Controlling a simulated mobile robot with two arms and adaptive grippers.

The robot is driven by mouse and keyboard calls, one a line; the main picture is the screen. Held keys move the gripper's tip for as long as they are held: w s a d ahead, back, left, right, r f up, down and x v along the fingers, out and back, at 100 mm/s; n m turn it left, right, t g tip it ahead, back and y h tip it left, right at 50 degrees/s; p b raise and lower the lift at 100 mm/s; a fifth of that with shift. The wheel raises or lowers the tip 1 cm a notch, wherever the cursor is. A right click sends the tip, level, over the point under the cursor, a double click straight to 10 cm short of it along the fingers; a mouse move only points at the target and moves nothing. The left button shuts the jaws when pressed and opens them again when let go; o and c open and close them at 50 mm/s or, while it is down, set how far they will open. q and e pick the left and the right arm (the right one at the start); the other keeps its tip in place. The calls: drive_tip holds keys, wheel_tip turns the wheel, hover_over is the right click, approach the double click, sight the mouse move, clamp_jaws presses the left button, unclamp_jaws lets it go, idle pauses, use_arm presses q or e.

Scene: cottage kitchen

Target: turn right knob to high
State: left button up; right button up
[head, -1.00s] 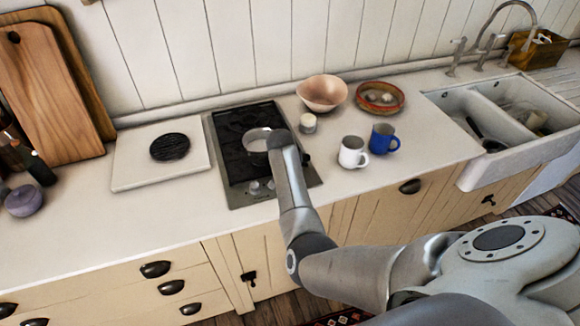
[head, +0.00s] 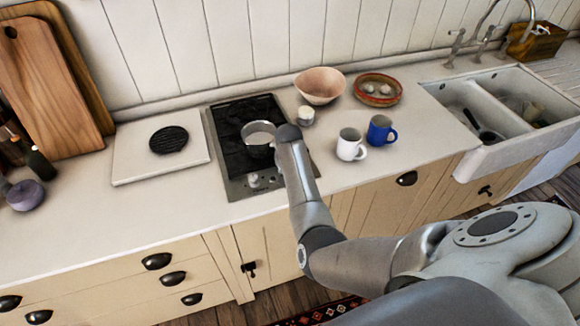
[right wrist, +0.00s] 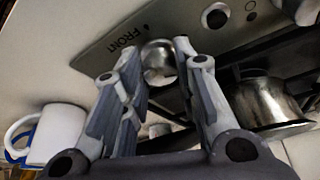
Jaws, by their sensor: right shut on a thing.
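The black hob (head: 238,134) is set in the counter, with a steel front strip carrying the knobs. The left knob (head: 253,180) is clear in the head view and shows in the right wrist view (right wrist: 215,16). My right gripper (right wrist: 158,56) is shut on the right knob (right wrist: 160,64), a round metal knob between its fingertips beside the printed word FRONT. In the head view my right arm covers most of this gripper. I cannot read the knob's setting. My left gripper is not in view.
A steel pot (head: 258,140) stands on the hob close to my right wrist. A white mug (head: 350,146) and a blue mug (head: 381,130) stand to the right. A small white jar (head: 306,115) and a pink bowl (head: 320,86) are behind. The front counter at left is clear.

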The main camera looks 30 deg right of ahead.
drive_tip(key=o, duration=0.7)
drive_tip(key=shift+r, duration=0.15)
drive_tip(key=shift+o, duration=0.2)
